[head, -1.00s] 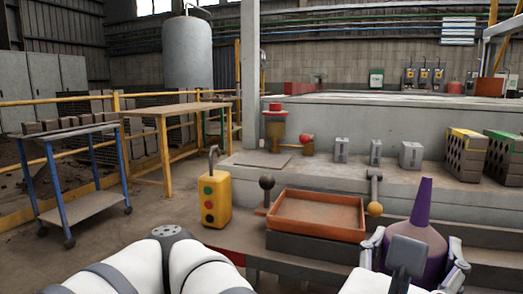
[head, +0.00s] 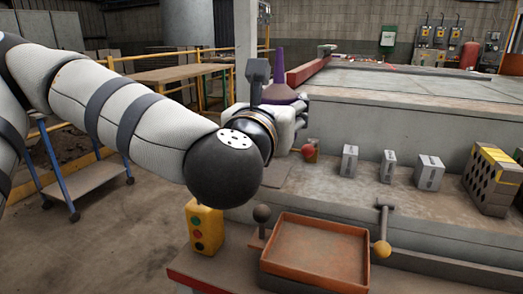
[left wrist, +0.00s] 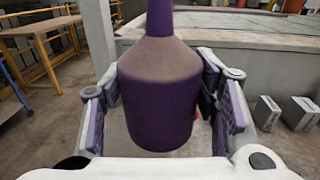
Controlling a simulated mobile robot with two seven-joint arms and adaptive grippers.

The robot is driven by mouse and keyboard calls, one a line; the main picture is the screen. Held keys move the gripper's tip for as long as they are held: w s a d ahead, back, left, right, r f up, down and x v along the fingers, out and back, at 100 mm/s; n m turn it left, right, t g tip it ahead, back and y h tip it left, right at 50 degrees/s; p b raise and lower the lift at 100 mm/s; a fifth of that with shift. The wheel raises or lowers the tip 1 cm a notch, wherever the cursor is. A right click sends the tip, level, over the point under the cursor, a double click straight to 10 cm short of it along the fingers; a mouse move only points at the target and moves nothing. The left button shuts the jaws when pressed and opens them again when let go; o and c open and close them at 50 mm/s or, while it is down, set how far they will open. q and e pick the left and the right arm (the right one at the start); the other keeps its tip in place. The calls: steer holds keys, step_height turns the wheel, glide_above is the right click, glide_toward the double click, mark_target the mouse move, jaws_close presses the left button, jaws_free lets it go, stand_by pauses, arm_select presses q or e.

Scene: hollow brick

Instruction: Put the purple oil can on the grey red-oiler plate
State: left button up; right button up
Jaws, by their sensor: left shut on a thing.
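The purple oil can (head: 281,88), with a dusty sloped shoulder and tall spout, is upright in my left gripper (head: 296,118). The left wrist view shows the can (left wrist: 156,103) between the two fingers of that gripper (left wrist: 157,88), which is shut on it. My left arm reaches in from the left, with the hand over the back of the concrete step. My right gripper is out of view.
An orange tray (head: 315,281) and a yellow button box (head: 205,227) are in front. Several grey blocks (head: 349,160) stand right on the step, with hollow bricks (head: 490,180) farther right. The raised concrete slab (head: 400,88) lies behind.

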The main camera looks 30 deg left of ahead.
arm_select(q)
steer(key=w+a+f, duration=0.1)
steer(key=a+f, duration=0.1)
steer(key=w+a+f, duration=0.1)
steer(key=a+f, duration=0.1)
steer(key=w+a+f+b, duration=0.1)
steer(key=w+a+f, duration=0.1)
steer(key=f, duration=0.1)
steer(key=shift+a, duration=0.1)
step_height(320, 180, down, 3)
steer(key=shift+f, duration=0.1)
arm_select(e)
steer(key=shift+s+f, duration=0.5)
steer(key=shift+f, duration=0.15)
arm_select(q)
steer(key=o, duration=0.9)
steer(key=shift+f, duration=0.2)
steer(key=o, duration=0.5)
steer(key=shift+r, duration=0.1)
steer(key=shift+c, duration=0.2)
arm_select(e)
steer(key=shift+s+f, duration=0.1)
arm_select(q)
steer(key=shift+r, duration=0.1)
